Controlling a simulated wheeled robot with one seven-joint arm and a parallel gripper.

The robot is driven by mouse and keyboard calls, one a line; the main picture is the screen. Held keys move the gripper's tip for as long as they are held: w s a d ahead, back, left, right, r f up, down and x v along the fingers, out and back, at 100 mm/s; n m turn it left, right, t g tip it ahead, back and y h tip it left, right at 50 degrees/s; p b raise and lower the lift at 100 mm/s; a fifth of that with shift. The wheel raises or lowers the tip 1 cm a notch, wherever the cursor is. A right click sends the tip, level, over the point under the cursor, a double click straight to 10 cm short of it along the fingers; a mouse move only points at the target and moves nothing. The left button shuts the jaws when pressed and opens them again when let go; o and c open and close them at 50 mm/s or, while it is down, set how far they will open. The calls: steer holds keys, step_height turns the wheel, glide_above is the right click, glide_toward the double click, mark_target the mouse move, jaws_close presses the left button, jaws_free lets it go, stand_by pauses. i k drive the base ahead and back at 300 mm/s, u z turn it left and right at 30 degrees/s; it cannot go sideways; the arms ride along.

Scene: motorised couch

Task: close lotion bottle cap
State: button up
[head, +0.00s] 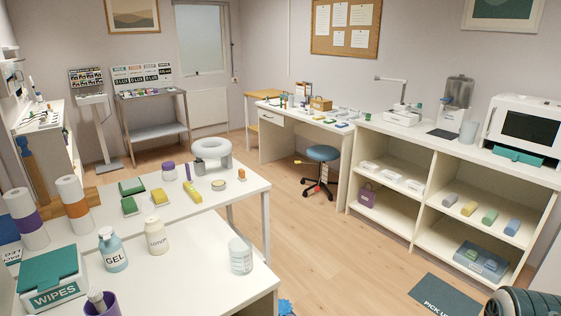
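My gripper is not in view.
A wipes box (52,276) with a green lid, a purple cup (101,303) and a clear jar (241,256) share the near white table (190,284). Paper rolls (73,197) stand at left. The floor (330,235) right of the table is mostly clear; a stool (322,154) stands farther back.

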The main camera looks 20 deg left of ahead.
mark_target(147, 207)
steer(key=u, duration=1.05)
steer(key=i, duration=1.05)
steer(key=u, duration=0.9)
